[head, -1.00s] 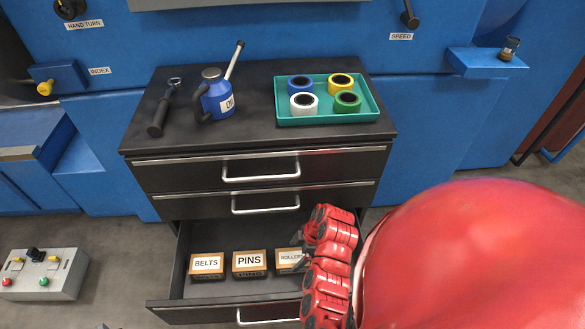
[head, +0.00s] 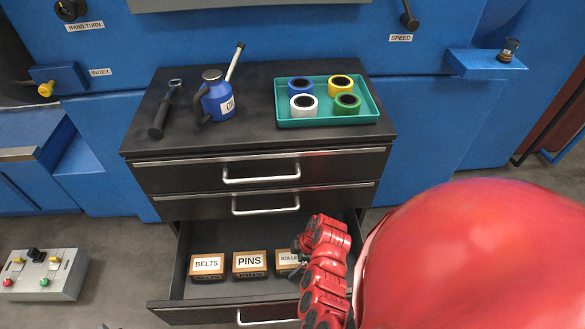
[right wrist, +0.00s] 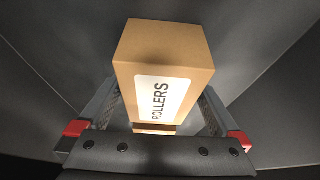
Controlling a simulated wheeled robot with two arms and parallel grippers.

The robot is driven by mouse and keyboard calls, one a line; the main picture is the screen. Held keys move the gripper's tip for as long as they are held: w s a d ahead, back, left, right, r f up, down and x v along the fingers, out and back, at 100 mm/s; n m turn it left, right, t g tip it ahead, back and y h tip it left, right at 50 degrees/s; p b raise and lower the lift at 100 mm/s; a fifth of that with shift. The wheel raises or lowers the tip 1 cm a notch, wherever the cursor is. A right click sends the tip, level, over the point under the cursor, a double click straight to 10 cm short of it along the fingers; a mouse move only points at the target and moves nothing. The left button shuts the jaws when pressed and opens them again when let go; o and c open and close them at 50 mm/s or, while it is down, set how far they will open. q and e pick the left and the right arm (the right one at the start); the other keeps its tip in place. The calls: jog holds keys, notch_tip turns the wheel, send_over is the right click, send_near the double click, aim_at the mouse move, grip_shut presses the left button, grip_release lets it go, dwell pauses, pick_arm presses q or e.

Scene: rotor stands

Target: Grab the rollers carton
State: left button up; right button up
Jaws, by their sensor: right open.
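The rollers carton (head: 287,260) is a small brown box with a white label in the open bottom drawer. In the head view my right gripper (head: 303,243) covers its right part. In the right wrist view the rollers carton (right wrist: 165,45) stands between the two fingers of my right gripper (right wrist: 160,115). The fingers are open, one on each side of the box. I cannot tell if either finger touches it. My left gripper is not in view.
The pins carton (head: 250,264) and the belts carton (head: 208,266) stand left of the rollers carton in the drawer (head: 225,290). The cabinet top (head: 250,90) above holds an oil can (head: 216,97), a wrench-like tool (head: 160,120) and a teal tray (head: 328,121) with tape rolls.

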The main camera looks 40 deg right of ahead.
jog(key=shift+f, duration=0.15)
jog(key=shift+c, duration=0.2)
jog(key=c, duration=1.4)
